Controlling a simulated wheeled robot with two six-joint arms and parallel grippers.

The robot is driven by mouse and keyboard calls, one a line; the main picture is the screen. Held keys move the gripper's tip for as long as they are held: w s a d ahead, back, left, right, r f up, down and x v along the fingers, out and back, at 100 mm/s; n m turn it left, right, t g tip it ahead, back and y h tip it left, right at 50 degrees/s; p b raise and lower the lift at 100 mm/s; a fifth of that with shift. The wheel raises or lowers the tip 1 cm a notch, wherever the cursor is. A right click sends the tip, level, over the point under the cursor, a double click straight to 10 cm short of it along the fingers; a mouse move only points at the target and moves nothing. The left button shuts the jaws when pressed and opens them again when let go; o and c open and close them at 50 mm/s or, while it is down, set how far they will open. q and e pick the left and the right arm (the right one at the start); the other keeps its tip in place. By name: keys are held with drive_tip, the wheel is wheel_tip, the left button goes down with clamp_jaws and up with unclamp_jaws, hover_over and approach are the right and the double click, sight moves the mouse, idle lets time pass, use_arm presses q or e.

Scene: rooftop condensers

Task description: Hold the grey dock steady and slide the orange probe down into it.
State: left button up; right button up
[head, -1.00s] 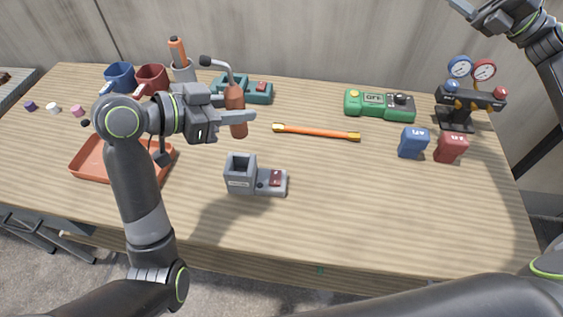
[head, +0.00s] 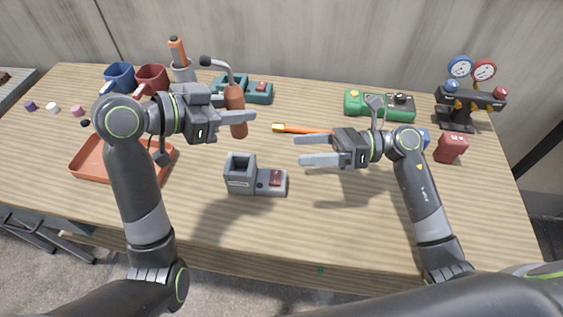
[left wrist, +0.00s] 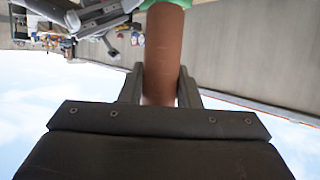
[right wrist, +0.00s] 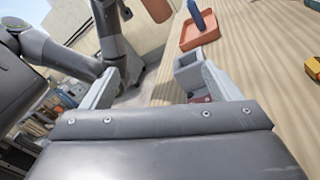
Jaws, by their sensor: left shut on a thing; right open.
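The orange probe (head: 236,98) has a brownish-orange body, a bent grey neck and a black tip. My left gripper (head: 242,118) is shut on its body and holds it upright above the table, behind the dock. The probe body also shows between the fingers in the left wrist view (left wrist: 163,50). The grey dock (head: 240,180) stands on the table with a square open socket at its left and a red patch at its right. My right gripper (head: 303,151) is open and empty, to the right of the dock and apart from it. The dock shows beyond its fingers in the right wrist view (right wrist: 187,72).
An orange tray (head: 88,170) lies at left, behind my left arm. A teal dock (head: 262,92), a grey cup (head: 184,74) and mugs stand at the back. An orange bar (head: 290,128), a green box (head: 360,104), a red block (head: 451,149) and gauges (head: 460,68) are right. The front table is clear.

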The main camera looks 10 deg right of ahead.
sight(254, 169)
drive_tip(key=a+f+n+h, duration=0.2)
drive_tip(key=a+f, duration=0.1)
drive_tip(key=w+a+f+n+t+h, duration=0.1)
drive_tip(key=a+f+h, duration=0.1)
drive_tip(key=shift+w+a+f+n+h, duration=0.3)
drive_tip(key=shift+a+f+n, duration=0.1)
drive_tip(key=shift+f+n, duration=0.1)
drive_tip(key=shift+x, duration=3.7)
drive_tip(key=shift+d, duration=0.1)
drive_tip(key=c, duration=1.2)
use_arm(q)
drive_tip(key=shift+s+a+f, duration=0.1)
drive_tip(key=shift+a+f, duration=0.1)
drive_tip(key=shift+f, duration=0.7)
drive_tip(key=shift+w+a+f, duration=0.1)
drive_tip(key=shift+a+f, duration=0.1)
drive_tip(key=shift+f, duration=0.7)
drive_tip(key=shift+s+a+f, duration=0.1)
drive_tip(key=shift+a+f, duration=0.1)
drive_tip(key=shift+f, duration=0.7)
